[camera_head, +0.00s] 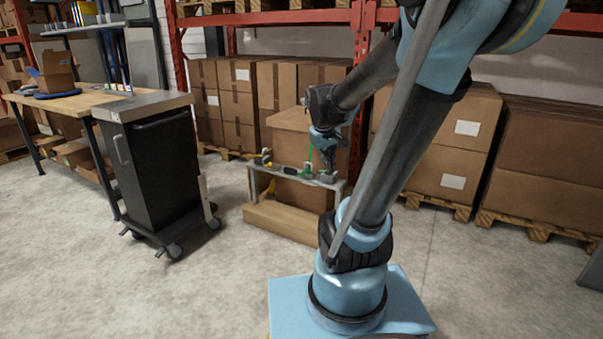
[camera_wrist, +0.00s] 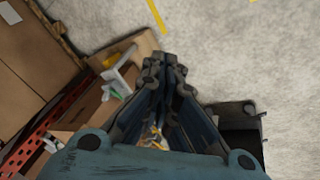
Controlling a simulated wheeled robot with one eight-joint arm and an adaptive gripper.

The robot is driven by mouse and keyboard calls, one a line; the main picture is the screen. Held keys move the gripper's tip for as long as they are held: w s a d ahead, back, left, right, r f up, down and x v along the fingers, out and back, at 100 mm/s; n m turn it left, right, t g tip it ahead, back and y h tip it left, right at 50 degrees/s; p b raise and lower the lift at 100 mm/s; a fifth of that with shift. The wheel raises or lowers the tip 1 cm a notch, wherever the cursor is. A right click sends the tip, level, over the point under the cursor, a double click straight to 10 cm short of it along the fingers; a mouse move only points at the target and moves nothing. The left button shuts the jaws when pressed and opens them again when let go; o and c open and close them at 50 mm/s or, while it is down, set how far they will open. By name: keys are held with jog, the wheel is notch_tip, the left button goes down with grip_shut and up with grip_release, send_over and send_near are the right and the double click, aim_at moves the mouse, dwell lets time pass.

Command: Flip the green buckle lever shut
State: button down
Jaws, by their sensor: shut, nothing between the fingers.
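The green buckle lever (camera_head: 309,157) shows as a thin green piece standing up from a grey rail (camera_head: 290,174) in the head view. A small green part (camera_wrist: 116,95) shows left of my fingers in the wrist view. My gripper (camera_head: 329,163) is shut and empty, just right of the green lever and close above the rail. Its closed fingers (camera_wrist: 165,66) fill the middle of the wrist view. I cannot tell whether they touch the lever. The gripper hides part of the rail's right end.
A yellow part (camera_head: 268,166) sits on the rail left of the green lever. A large carton (camera_head: 290,125) stands close behind the rail, and a wooden base (camera_head: 280,220) lies below. A black cart (camera_head: 160,165) stands at left. The floor in front is clear.

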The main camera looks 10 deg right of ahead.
jog(key=w+a+f+n+t+h, duration=0.1)
jog(key=w+f+n, duration=0.1)
jog(key=w, duration=1.2)
jog(key=w+a+f+n+t+h, duration=0.1)
jog(key=w+f+n, duration=0.1)
jog(key=w, duration=1.2)
jog(key=w+a+f+n+t+h, duration=0.1)
jog(key=w+a+f+n, duration=0.1)
jog(key=w+f, duration=0.6)
jog(key=w+a+f+n+t+h, duration=0.1)
jog(key=w+a+f, duration=0.3)
jog(key=w+f, duration=0.5)
jog(key=shift+w+f+n+t, duration=0.25)
jog(key=shift+w+n+t, duration=0.15)
jog(key=shift+w, duration=0.75)
jog(key=x, duration=1.4)
jog(key=shift+a, duration=0.15)
jog(key=shift+a, duration=0.2)
jog(key=shift+w+r, duration=0.1)
